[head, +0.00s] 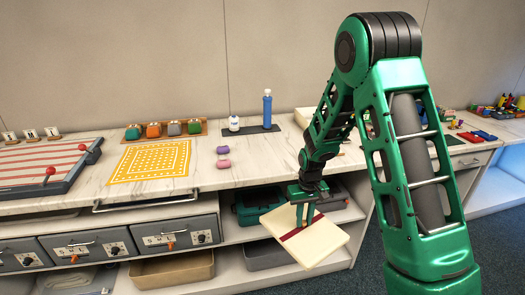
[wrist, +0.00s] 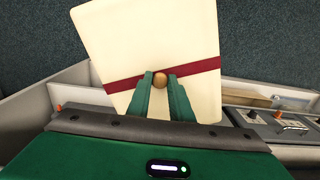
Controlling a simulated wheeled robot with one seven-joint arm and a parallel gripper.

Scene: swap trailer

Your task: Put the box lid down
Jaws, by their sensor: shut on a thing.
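The box lid (head: 323,243) is a flat cream square with a dark red stripe. My gripper (head: 304,214) holds it, tilted, in front of the counter's front edge and beside the lower shelf. In the wrist view the lid (wrist: 180,40) fills the upper middle. A round wooden knob (wrist: 160,79) on the stripe sits between the fingertips of my gripper (wrist: 160,82), which is shut on it. The lid's underside is hidden.
The marble-look counter (head: 120,195) holds a yellow grid mat (head: 150,161), two small rolls, and bottles on a dark mat (head: 251,130). Bare counter lies right of the rolls. Grey drawers (head: 90,247), a beige bin (head: 173,270) and a teal case (head: 255,205) sit below.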

